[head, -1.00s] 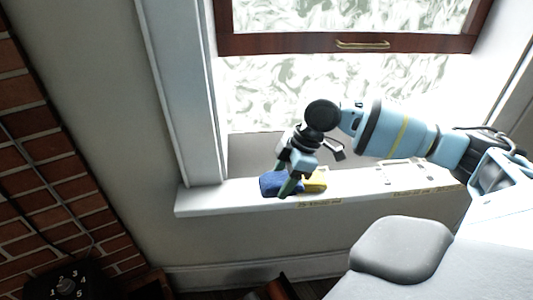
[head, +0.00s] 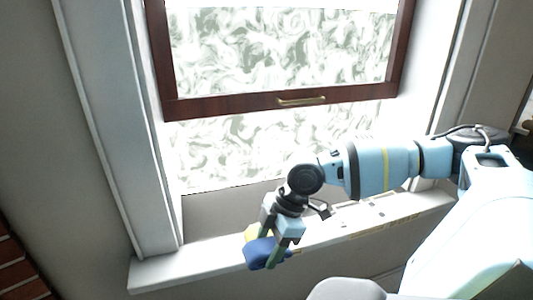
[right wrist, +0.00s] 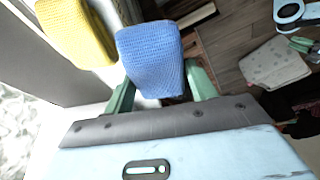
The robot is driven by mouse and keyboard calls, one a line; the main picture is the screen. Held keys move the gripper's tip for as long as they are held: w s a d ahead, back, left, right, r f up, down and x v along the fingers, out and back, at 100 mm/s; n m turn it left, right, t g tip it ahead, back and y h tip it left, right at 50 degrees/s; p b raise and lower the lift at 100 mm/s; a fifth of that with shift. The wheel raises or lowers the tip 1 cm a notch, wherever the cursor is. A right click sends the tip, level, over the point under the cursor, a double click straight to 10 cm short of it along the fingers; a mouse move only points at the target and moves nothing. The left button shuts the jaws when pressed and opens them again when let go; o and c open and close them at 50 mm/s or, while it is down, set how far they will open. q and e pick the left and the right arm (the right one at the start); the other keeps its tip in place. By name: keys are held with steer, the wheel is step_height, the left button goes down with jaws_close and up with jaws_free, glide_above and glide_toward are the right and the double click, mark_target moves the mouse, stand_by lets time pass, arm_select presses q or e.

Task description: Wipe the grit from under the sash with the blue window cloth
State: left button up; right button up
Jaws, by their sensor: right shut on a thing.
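The blue window cloth (head: 260,252) is a thick folded pad between the green fingers of my right gripper (head: 268,254), which is shut on it. In the head view it overlaps the sill's front edge; I cannot tell its exact height. The right wrist view shows the blue cloth (right wrist: 151,62) between both fingers. A yellow cloth (right wrist: 76,30) lies beside it, mostly hidden in the head view. The brown-framed sash (head: 280,103) is raised above the white sill (head: 160,272). Small dark specks (head: 372,212) show on the sill right of my gripper. Green fingers at the right wrist view's edge look like my left gripper (right wrist: 304,44).
The sash has a brass handle (head: 302,100). White window casing (head: 112,130) borders the opening at left. A yellow marked strip (head: 375,232) runs along the sill's front edge. The wooden floor (right wrist: 235,45) lies below. My right forearm covers part of the sill's right end.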

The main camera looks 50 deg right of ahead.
steer(key=o, duration=0.4)
steer(key=c, duration=0.3)
steer(key=shift+a+f, duration=0.1)
steer(key=shift+a, duration=0.2)
steer(key=w+a+r+m+h, duration=0.1)
steer(key=a+m, duration=0.2)
steer(key=a, duration=0.2)
steer(key=w+a+r+m+t+h, duration=0.1)
steer(key=a+r+m, duration=0.1)
steer(key=a+m, duration=0.2)
steer(key=w+a+r+m+h, duration=0.1)
steer(key=w+a+m, duration=0.1)
steer(key=a+m, duration=0.2)
steer(key=shift+a+r+t+h, duration=0.15)
steer(key=shift+a+t+h, duration=0.05)
steer(key=shift+a, duration=0.6)
steer(key=shift+a+r+t+h, duration=0.1)
steer(key=shift+a+t+h, duration=0.1)
steer(key=shift+a, duration=0.6)
steer(key=shift+d, duration=0.15)
